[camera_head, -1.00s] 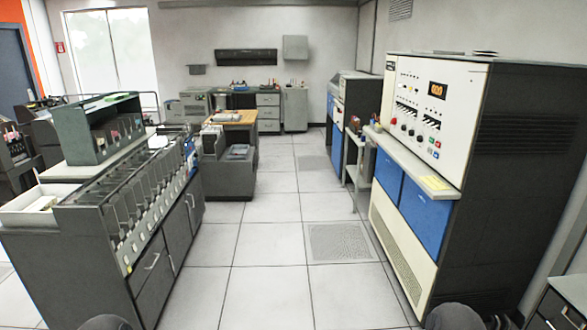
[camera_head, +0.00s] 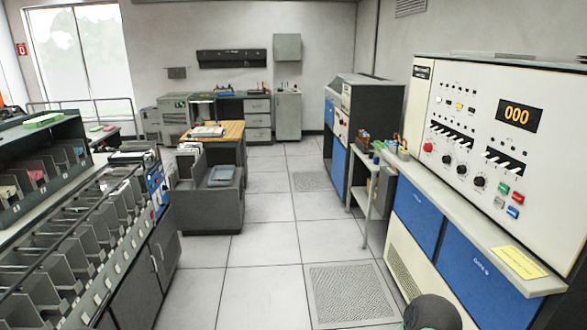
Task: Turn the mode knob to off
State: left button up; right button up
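A cream control panel (camera_head: 545,158) stands on the right, with an orange display (camera_head: 517,116) reading 000. Below its rows of white switches is a line of round knobs: a red one (camera_head: 427,146), then black ones (camera_head: 446,159), (camera_head: 462,170) and (camera_head: 479,182). The labels are too small to read, so I cannot tell which is the mode knob or where it points. Neither of my grippers is in view. Only a dark rounded part of my own body shows at the bottom edge.
Green (camera_head: 503,189), red and blue buttons sit right of the knobs. A grey ledge (camera_head: 450,205) with a yellow note (camera_head: 519,262) juts out below the panel. A card sorter (camera_head: 90,225) stands on the left. The tiled aisle (camera_head: 270,262) between them is clear.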

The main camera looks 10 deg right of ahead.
aim_at(427, 148)
jog(key=i, duration=2)
